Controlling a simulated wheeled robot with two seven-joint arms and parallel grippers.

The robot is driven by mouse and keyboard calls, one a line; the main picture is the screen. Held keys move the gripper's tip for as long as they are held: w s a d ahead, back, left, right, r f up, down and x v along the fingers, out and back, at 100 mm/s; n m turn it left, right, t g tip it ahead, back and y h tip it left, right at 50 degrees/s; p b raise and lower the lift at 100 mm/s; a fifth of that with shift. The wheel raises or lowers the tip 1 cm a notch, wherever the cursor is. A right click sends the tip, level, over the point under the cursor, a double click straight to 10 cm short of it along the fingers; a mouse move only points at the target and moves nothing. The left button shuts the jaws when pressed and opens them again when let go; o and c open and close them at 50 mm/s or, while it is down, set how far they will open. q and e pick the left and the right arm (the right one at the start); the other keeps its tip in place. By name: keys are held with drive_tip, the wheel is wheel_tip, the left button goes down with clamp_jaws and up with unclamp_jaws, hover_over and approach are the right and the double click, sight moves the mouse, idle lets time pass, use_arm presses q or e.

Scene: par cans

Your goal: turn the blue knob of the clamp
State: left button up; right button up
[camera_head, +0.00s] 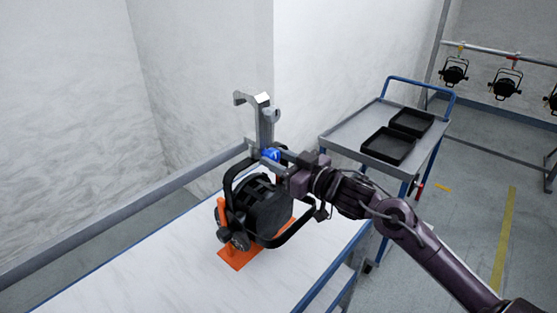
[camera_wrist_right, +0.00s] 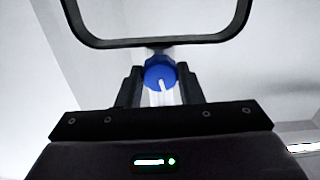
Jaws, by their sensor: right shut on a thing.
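The blue knob (camera_head: 271,154) sits low on the grey hook clamp (camera_head: 264,124), above the black par can (camera_head: 262,207). The can rests in an orange stand (camera_head: 238,257) on the white bench, with its black yoke (camera_head: 231,172) raised to the clamp. My right gripper (camera_head: 272,156) reaches in from the right and is shut on the knob. In the right wrist view the knob (camera_wrist_right: 160,74) sits between the two dark fingers (camera_wrist_right: 160,88), its white mark pointing down and slightly right. The yoke bar (camera_wrist_right: 155,42) crosses above it. My left gripper is not in view.
The white bench top (camera_head: 130,270) is bare at the left. A grey trolley (camera_head: 345,137) with two black trays (camera_head: 389,146) stands behind at the right. Several par cans hang from a rail (camera_head: 490,50) at the far right. White walls stand behind the bench.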

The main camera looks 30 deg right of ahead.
drive_tip(key=n+b, duration=0.2)
drive_tip(key=n, duration=0.3)
drive_tip(key=shift+f+n+b, duration=0.15)
drive_tip(key=shift+n+b, duration=0.15)
drive_tip(key=shift+b, duration=0.1)
drive_tip(key=n+b, duration=0.3)
drive_tip(key=n, duration=0.1)
drive_tip(key=shift+n, duration=0.3)
drive_tip(key=n+b, duration=0.8)
drive_tip(key=shift+f, duration=0.1)
drive_tip(key=shift+n+b, duration=1.5)
drive_tip(key=shift+b, duration=0.15)
drive_tip(key=shift+r, duration=0.2)
drive_tip(key=o, duration=1)
drive_tip(key=shift+s, duration=0.1)
